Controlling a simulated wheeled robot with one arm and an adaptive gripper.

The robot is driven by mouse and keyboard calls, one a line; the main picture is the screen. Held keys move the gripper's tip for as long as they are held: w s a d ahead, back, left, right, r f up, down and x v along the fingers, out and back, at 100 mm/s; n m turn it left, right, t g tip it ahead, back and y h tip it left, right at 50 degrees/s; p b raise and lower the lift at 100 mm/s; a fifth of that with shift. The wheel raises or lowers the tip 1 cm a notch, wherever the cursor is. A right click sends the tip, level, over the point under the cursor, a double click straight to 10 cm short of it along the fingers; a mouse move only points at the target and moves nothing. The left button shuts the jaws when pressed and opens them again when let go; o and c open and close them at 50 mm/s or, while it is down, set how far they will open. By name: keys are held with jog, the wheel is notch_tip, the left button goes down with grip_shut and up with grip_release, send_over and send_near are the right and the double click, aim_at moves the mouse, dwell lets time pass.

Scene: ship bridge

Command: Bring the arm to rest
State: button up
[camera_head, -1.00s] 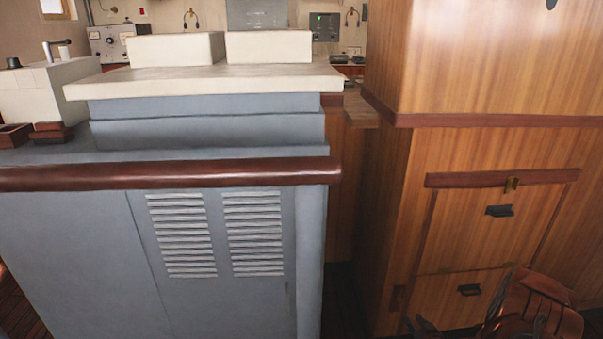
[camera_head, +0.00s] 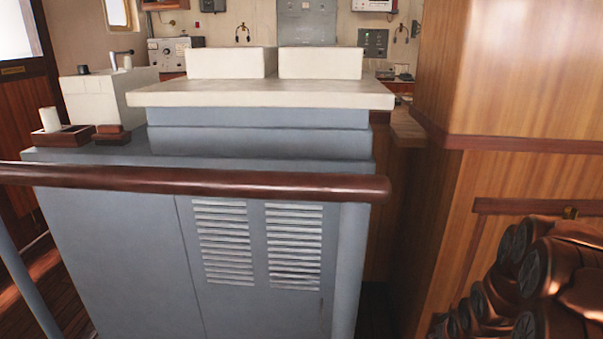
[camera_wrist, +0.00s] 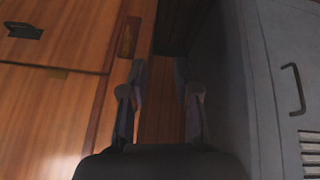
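My arm (camera_head: 545,285) shows as copper-coloured links folded at the lower right of the head view. Its gripper is out of sight there. In the wrist view my gripper (camera_wrist: 160,85) has its two dark fingers apart, with nothing between them. Beyond the fingers is a dark gap between wooden cabinet panels on the left and a grey panel on the right.
A grey console (camera_head: 120,250) with a brown handrail (camera_head: 200,181) fills the middle of the head view. A wooden cabinet (camera_head: 500,80) stands to the right, behind my arm. In the wrist view, a wooden cabinet (camera_wrist: 50,110) and a grey panel (camera_wrist: 275,90) flank the gripper.

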jog(key=s+a+r+g, duration=0.3)
jog(key=s+a+r, duration=0.35)
jog(key=s, duration=0.45)
jog(key=s+a+r+m+g+y, duration=0.1)
jog(key=s+a+r+g, duration=0.2)
jog(key=s+a+r, duration=0.6)
jog(key=s+a+r+g, duration=0.2)
jog(key=s+a+r, duration=0.25)
jog(key=s, duration=0.85)
notch_tip(320, 180, up, 25)
jog(key=s+d+p, duration=0.1)
jog(key=p, duration=2.2)
jog(key=shift+s, duration=0.2)
